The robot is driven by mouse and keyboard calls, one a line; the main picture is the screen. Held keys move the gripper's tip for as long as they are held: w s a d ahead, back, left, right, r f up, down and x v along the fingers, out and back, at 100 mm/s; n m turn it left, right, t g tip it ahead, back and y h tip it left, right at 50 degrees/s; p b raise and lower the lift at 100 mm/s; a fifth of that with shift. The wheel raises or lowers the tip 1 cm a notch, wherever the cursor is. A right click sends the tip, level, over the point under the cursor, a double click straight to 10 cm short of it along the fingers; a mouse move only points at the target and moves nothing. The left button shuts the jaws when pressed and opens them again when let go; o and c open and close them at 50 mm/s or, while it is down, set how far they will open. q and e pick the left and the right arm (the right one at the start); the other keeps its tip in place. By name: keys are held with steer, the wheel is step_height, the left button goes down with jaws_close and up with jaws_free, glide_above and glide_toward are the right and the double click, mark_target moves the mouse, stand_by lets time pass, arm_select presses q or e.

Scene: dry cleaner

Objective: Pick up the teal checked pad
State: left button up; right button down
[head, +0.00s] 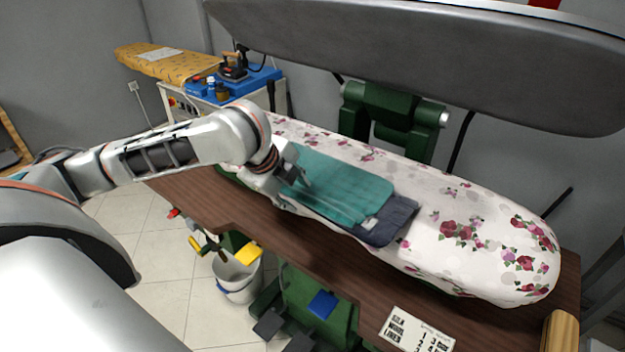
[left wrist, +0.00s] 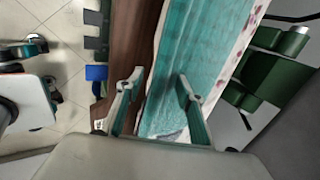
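The teal checked pad (head: 345,188) lies flat on the floral ironing board (head: 465,225), with a dark grey-blue cloth or pad end (head: 388,222) showing at its right end. My left gripper (head: 298,182) is over the pad's left end. In the left wrist view the pad (left wrist: 205,60) runs away from the gripper. The left gripper (left wrist: 157,95) is open there, one finger over the pad and the other beside its edge, over the brown table. I cannot tell whether the fingers touch the pad. My right gripper is not in view.
The raised grey press head (head: 430,60) hangs over the back of the board. A brown table (head: 300,245) supports the board, with a printed card (head: 415,328) at its front. A bucket (head: 238,278) stands on the floor. A yellow ironing board (head: 165,62) is behind.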

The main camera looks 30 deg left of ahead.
arm_select(q)
jaws_close()
steer(key=shift+r, duration=0.2)
